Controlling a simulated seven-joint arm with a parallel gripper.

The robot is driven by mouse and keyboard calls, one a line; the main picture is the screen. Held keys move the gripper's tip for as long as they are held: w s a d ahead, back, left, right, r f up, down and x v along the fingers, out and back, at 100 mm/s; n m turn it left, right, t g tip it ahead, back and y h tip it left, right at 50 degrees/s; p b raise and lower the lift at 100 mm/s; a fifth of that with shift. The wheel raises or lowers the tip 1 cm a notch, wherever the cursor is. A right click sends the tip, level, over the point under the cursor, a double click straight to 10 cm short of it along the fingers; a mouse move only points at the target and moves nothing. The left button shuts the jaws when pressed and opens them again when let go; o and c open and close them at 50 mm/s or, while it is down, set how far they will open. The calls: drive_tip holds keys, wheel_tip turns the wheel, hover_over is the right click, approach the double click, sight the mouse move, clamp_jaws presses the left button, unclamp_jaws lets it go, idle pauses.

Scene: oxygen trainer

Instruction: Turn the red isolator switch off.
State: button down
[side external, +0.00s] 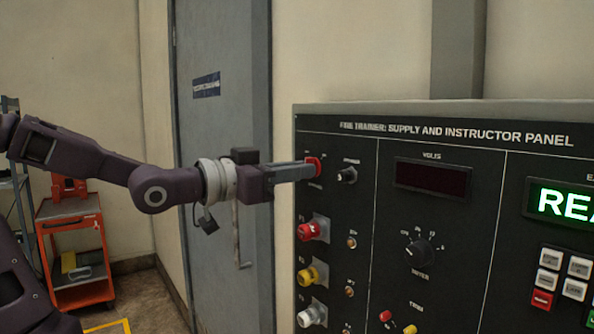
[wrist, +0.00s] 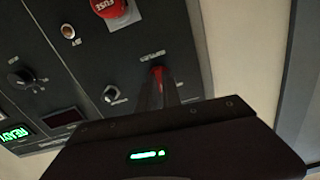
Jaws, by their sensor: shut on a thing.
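The red isolator switch (side external: 315,166) is at the upper left of the black trainer panel (side external: 345,215). My gripper (side external: 309,170) reaches it from the left in the side view, with its fingers shut on the switch. In the wrist view the red switch (wrist: 157,73) shows between and beyond the finger ends (wrist: 158,92). The fingers hide part of the switch, so I cannot read its position. The volts display (side external: 432,178) is dark.
A small selector knob (side external: 347,174) sits just right of the switch. Red (side external: 308,231), yellow (side external: 309,275) and white (side external: 309,316) fuse holders stick out below it. A green lit display (side external: 565,204) is at the right. A grey door (side external: 222,120) stands behind my gripper.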

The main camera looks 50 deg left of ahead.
drive_tip(key=shift+n, duration=5)
drive_tip(key=c, duration=1.5)
unclamp_jaws()
drive_tip(key=s, duration=0.7)
